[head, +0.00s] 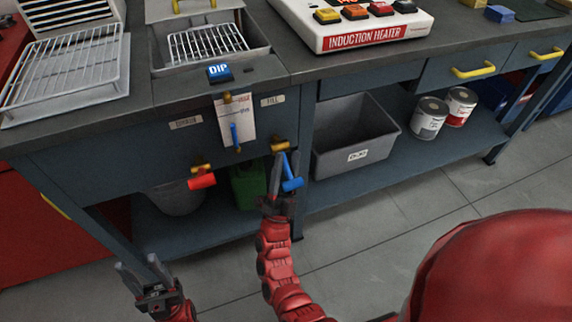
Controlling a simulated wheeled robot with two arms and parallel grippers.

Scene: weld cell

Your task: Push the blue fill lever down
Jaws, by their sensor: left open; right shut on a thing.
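The blue fill lever (292,183) hangs from a brass valve (280,145) on the bench front, below the fill label (272,100). Its handle end points down and slightly to the right. My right gripper (286,162) is at the lever from below, shut on it, with its fingers pointing up. Part of the lever is hidden by the fingers. My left gripper (143,272) is open and empty, low at the left, in front of the bench and apart from it.
A red lever (202,181) sits left of the blue one. A clipboard card (236,120) hangs between them. A grey bin (355,137), a green container (248,186) and two cans (430,118) stand on the lower shelf. The floor at front is clear.

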